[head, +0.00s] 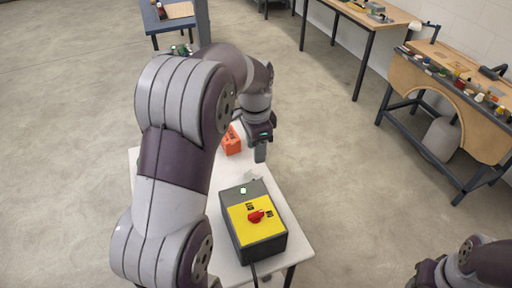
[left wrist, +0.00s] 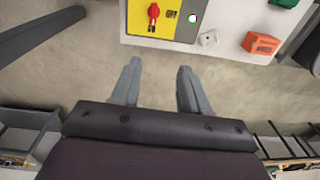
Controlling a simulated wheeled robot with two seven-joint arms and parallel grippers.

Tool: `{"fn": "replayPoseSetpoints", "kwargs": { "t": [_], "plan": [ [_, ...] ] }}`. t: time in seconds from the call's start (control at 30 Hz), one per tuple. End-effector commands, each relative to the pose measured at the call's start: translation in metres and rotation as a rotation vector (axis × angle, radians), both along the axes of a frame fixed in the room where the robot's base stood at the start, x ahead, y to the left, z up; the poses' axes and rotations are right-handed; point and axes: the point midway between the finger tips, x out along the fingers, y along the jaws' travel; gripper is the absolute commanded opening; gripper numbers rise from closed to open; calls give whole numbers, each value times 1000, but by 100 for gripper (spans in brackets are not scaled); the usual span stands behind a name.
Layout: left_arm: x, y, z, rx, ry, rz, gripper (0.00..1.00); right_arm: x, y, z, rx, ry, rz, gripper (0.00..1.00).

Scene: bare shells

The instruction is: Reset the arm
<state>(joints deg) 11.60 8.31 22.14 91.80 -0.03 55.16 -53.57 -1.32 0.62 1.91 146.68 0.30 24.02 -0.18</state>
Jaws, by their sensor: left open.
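My left gripper (head: 261,152) hangs fingers down by the far right edge of the white table. In the left wrist view its two fingers (left wrist: 158,85) are spread apart, with nothing between them but bare floor behind. A dark box with a yellow top (head: 250,218) sits on the table, nearer to me than the gripper. It carries a red knob (head: 256,216) and a lit indicator (head: 243,190). The box and its red knob (left wrist: 153,11) also show at the top of the left wrist view, apart from the fingers. My right gripper is out of sight.
The white table (head: 292,241) also bears an orange block (head: 231,141) near the left gripper and a small white piece (head: 252,175). A green object (left wrist: 284,2) shows in the left wrist view. Workbenches (head: 440,92) stand at the right. Open floor surrounds the table.

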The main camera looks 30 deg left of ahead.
Motion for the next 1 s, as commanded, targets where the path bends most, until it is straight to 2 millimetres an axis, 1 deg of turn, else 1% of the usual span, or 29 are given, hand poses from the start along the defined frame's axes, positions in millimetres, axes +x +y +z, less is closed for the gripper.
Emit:
{"fn": "replayPoseSetpoints", "kwargs": {
  "t": [0.37,0.47,0.5,0.53,0.57,0.6,0.67,0.7,0.73,0.77,0.8,0.9,0.93,1.0],
  "plan": [
    [0,0,-1,0,0,5,45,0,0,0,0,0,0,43],
    [6,1,-1,0,-32,106,45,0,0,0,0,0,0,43],
    [3,1,-9,-5,-41,196,45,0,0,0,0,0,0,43],
    [-3,-1,-17,-11,-46,278,45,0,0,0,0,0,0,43],
    [-12,-4,-29,-16,-53,366,45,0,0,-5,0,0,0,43],
    [-25,-12,-50,-25,-62,468,45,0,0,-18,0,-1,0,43],
    [-48,-26,-80,-40,-75,595,45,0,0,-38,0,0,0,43],
    [-65,-37,-100,-50,-80,665,45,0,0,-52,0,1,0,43],
    [-78,-44,-114,-55,-82,709,45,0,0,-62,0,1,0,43],
    [-92,-51,-128,-62,-83,744,45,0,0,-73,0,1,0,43],
    [-110,-60,-145,-67,-82,772,45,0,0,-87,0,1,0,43],
    [-145,-76,-176,-68,-67,748,45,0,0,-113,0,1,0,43],
    [-148,-79,-179,-68,-66,735,45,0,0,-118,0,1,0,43],
    [-146,-84,-178,-74,-78,715,45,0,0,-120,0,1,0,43]
  ]
}}
